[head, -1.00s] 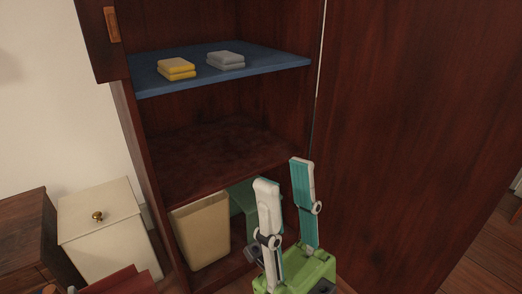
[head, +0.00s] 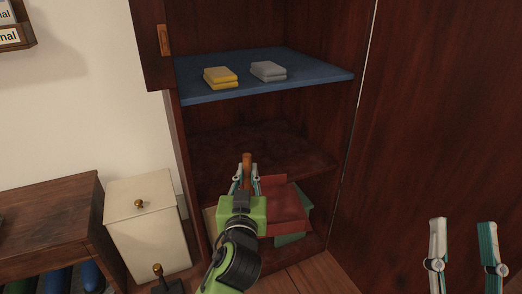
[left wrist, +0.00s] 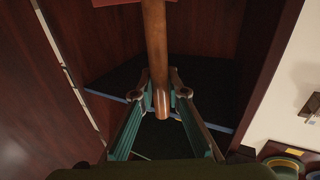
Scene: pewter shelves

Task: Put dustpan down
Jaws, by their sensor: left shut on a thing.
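The dustpan has a red pan (head: 285,208) and a brown wooden handle (head: 247,162). My left gripper (head: 246,182) is shut on the handle, in front of the cabinet's lower opening. The pan shows to the right of the gripper, in front of the bottom compartment; I cannot tell whether it touches anything. In the left wrist view the handle (left wrist: 155,45) runs up between the fingers, and only a sliver of the red pan shows at the top edge. My right gripper (head: 463,245) is open and empty at the lower right.
The dark wood cabinet has a blue shelf (head: 310,80) with yellow sponges (head: 220,78) and grey sponges (head: 268,71). The middle shelf (head: 265,155) is bare. A green item (head: 290,239) shows behind the pan. A white lidded bin (head: 148,235) stands left of the cabinet.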

